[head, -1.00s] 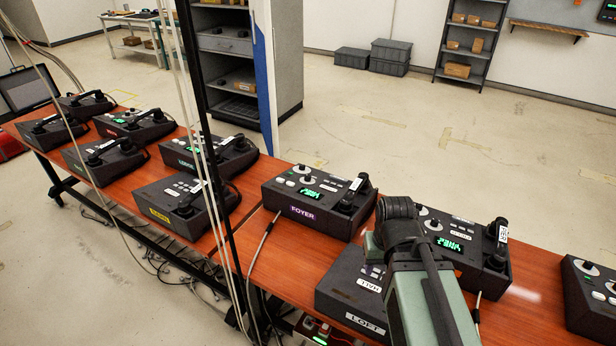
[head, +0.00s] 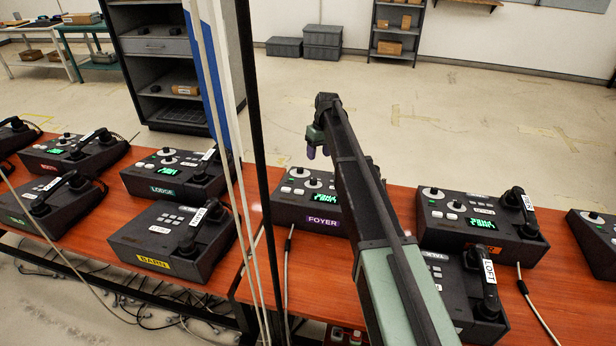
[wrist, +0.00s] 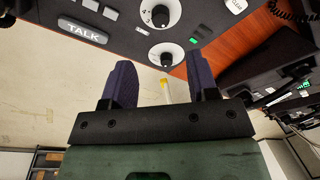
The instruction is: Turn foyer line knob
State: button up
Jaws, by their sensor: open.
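The foyer phone (head: 290,213) is a dark box with a purple FOYER label, a green display and white-ringed knobs at its back left. My arm hides its right part. My gripper (head: 317,152) is above and behind the phone, with purple fingers pointing down. In the wrist view my gripper (wrist: 162,76) is open and empty. A black knob on a white dial (wrist: 166,54) lies ahead between the fingers, and a second knob (wrist: 160,14) sits beyond it. Neither appears gripped. A TALK button (wrist: 83,31) is at upper left. No name label shows in the wrist view.
The LODGE phone (head: 172,185) and the BARN phone (head: 172,243) stand left of thin vertical poles and cables (head: 216,100). An orange-labelled phone (head: 470,220) and a LOFT phone (head: 488,290) stand to the right. Bare orange tabletop (head: 275,265) shows in front of the foyer phone.

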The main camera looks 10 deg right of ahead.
aim_at(314, 179)
jog(key=f+b, duration=0.3)
jog(key=a+f+b, duration=0.1)
jog(key=f+b, duration=0.6)
jog(key=f, duration=0.1)
jog(key=shift+s+a+b, duration=0.3)
jog(key=shift+b, duration=0.05)
jog(key=shift+r, duration=0.1)
jog(key=c, duration=0.9)
